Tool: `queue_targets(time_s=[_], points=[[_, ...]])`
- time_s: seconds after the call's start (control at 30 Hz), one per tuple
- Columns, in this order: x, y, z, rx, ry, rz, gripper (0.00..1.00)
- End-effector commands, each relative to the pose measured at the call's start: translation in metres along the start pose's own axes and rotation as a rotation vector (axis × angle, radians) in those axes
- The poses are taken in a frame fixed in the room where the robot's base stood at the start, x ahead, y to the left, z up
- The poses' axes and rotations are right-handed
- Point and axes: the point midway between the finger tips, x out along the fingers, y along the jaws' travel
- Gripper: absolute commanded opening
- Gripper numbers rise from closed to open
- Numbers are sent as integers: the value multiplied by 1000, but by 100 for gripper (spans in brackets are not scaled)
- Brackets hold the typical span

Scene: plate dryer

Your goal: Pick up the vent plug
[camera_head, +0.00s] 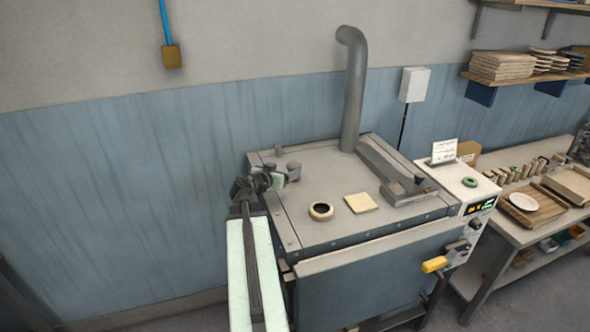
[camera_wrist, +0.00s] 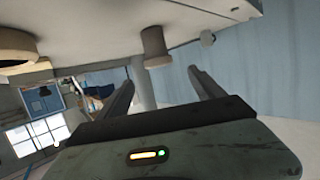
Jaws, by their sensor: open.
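A grey-brown plug with a wider cap, which I take to be the vent plug (camera_wrist: 155,45), stands on the dryer's top. It also shows in the head view (camera_head: 293,168) near the top's left edge. My gripper (camera_head: 276,181) is at that left edge, just left of the plug. In the wrist view, which is upside down, my gripper (camera_wrist: 161,76) has its two fingers spread wide and nothing between them. The plug is ahead of the gap between the fingertips, apart from them. A round collar with a dark opening (camera_head: 321,211) sits farther right on the top.
A small grey knob (camera_head: 278,151) stands behind the plug. A grey pipe (camera_head: 355,90) rises at the back. A control box (camera_head: 460,190) and a cluttered bench (camera_head: 510,225) are on the right.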

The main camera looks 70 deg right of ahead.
Motion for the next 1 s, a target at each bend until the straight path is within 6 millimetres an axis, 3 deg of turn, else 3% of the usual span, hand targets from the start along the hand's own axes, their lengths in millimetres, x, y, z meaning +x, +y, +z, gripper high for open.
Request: queue_targets(time_s=[0.2,0.37,0.63,0.87,1.0], points=[[26,-1,3,0,-2,2,77],[31,0,4,-1,-3,1,77],[75,1,9,-1,-3,2,77],[77,2,7,-1,-3,1,77],[77,2,7,-1,-3,1,41]])
